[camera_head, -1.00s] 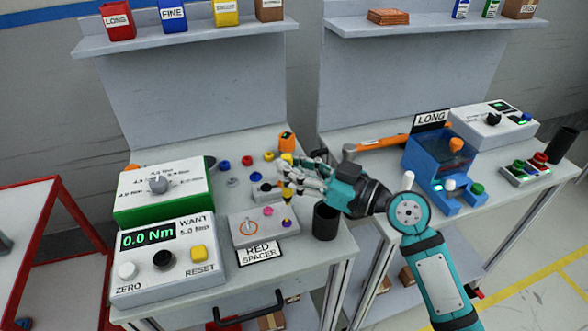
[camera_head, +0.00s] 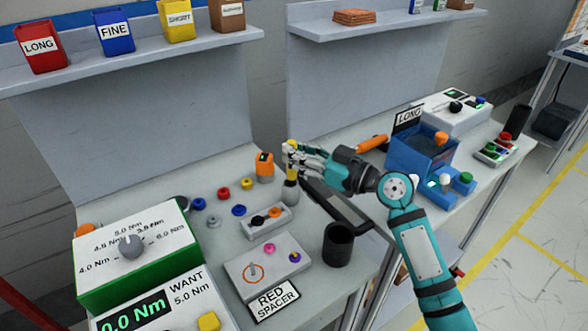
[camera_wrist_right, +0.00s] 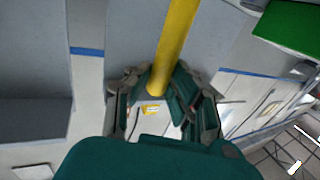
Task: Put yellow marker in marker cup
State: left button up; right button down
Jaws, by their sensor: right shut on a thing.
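The yellow marker (camera_wrist_right: 174,45) is held between the fingers of my right gripper (camera_wrist_right: 158,95) in the right wrist view, sticking out past them. In the head view, my right gripper (camera_head: 294,160) is shut on the marker (camera_head: 291,173), which stands roughly upright, largely hidden by the fingers. It is above the back right part of the left bench. A black open cup (camera_head: 338,246) stands on that bench, nearer the front right edge, below and to the right of the gripper. My left gripper is not in view.
A grey block with a RED SPACER label (camera_head: 274,300) lies left of the cup. A small grey holder (camera_head: 265,222) and several coloured knobs lie behind it. The green-sided torque box (camera_head: 140,258) is at the left. A blue machine (camera_head: 420,155) stands on the right bench.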

aim_at(292, 175)
notch_tip(292, 175, down, 4)
jog(key=shift+a, duration=0.15)
jog(key=shift+f, duration=0.15)
jog(key=c, duration=1.6)
grip_release()
jog(key=o, duration=0.4)
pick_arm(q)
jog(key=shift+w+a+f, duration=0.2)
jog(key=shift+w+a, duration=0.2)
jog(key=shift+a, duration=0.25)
